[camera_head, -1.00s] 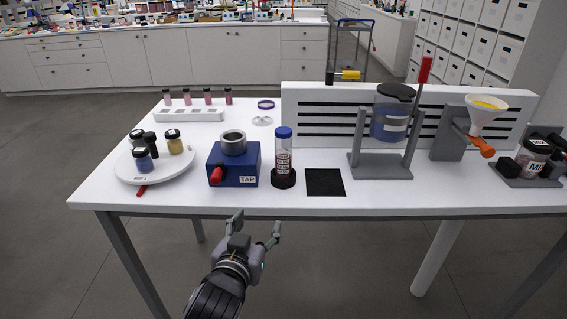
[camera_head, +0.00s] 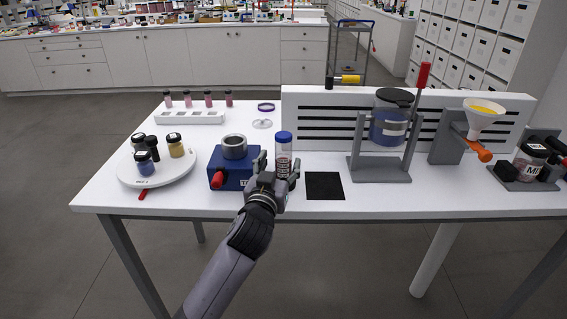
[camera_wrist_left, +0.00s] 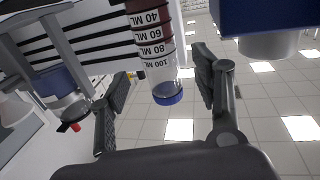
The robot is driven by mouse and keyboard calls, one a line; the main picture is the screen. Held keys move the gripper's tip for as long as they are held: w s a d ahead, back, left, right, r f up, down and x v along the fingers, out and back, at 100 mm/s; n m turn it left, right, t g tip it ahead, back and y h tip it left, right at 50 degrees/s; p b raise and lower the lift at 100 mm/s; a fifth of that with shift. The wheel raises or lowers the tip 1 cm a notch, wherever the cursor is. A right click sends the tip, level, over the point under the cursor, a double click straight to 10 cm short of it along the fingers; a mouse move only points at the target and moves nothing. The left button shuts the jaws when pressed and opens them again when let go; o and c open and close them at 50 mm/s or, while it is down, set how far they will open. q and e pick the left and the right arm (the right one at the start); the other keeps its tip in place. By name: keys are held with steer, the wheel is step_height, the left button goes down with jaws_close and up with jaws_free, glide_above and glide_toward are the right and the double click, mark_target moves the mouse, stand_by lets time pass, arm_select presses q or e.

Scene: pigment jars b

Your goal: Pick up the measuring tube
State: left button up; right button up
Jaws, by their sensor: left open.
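The measuring tube (camera_head: 283,150) stands upright on the table, with a blue cap and printed marks on its side. Its black base is hidden behind my gripper in the head view. My left gripper (camera_head: 275,168) is open at the tube, its fingers pointing toward it. In the left wrist view, the tube (camera_wrist_left: 155,50) shows upside down, with ML marks, dark red contents and a blue cap. It lies between the two spread fingers of my left gripper (camera_wrist_left: 162,85). I cannot tell whether a finger touches it. My right gripper is not in view.
The blue tap device (camera_head: 232,163) stands close left of the tube. A black square mat (camera_head: 324,186) lies to its right. A round white turntable (camera_head: 184,176) with several jars is at the left. A stand with a blue vessel (camera_head: 390,128) stands farther right.

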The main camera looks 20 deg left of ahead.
mark_target(282, 156)
arm_select(q)
steer(key=w, duration=0.3)
steer(key=w+p, duration=0.1)
steer(key=w, duration=0.1)
steer(key=shift+a+r, duration=0.2)
steer(key=shift+r, duration=0.15)
steer(key=shift+s, duration=0.1)
jaws_close()
stand_by(0.3)
